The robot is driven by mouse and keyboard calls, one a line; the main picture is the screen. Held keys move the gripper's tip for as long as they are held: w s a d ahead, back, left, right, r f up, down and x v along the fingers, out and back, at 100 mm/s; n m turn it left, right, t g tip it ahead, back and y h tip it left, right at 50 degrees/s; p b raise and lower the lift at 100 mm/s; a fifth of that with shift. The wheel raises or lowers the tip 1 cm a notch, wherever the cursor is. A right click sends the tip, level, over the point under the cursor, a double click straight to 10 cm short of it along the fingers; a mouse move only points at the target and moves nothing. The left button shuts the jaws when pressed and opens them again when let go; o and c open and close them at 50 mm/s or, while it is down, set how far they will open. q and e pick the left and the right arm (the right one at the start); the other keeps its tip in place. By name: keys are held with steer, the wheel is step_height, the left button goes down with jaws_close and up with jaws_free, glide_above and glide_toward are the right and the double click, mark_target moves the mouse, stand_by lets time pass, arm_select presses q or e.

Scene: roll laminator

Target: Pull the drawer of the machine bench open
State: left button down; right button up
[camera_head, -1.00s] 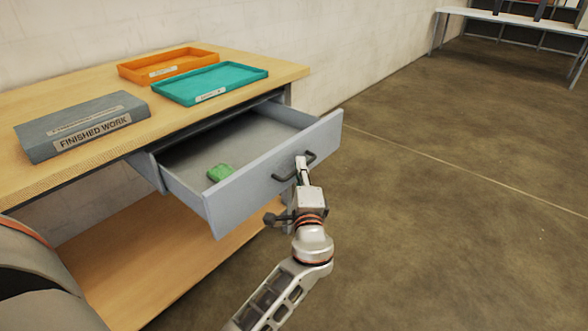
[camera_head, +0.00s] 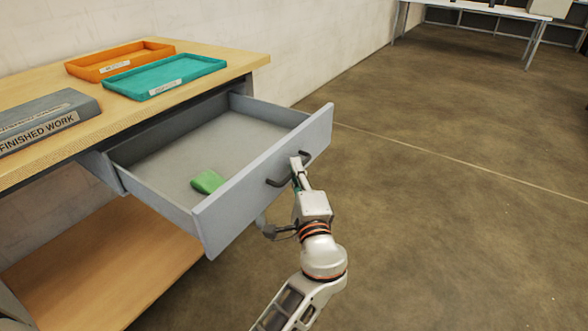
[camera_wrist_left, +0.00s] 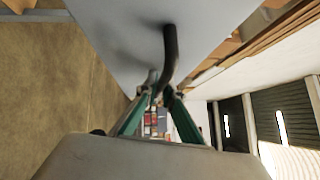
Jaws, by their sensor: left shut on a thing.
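The grey drawer (camera_head: 222,205) of the wooden machine bench (camera_head: 232,73) stands pulled well out, with its inside showing. My left gripper (camera_head: 299,172) is shut on the dark bar handle (camera_head: 278,182) on the drawer front. In the left wrist view the gripper's fingers (camera_wrist_left: 158,104) close around the handle (camera_wrist_left: 170,55), close to the drawer front (camera_wrist_left: 120,35). A small green object (camera_head: 207,181) lies on the drawer floor. My right gripper is not in view.
An orange tray (camera_head: 120,57), a teal tray (camera_head: 165,74) and a grey box labelled "Finished Work" (camera_head: 45,117) sit on the bench top. A lower wooden shelf (camera_head: 100,260) is below. The floor to the right (camera_head: 450,220) is clear.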

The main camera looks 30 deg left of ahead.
arm_select(q)
steer(key=c, duration=2.4)
jaws_free()
steer(key=shift+c, duration=0.2)
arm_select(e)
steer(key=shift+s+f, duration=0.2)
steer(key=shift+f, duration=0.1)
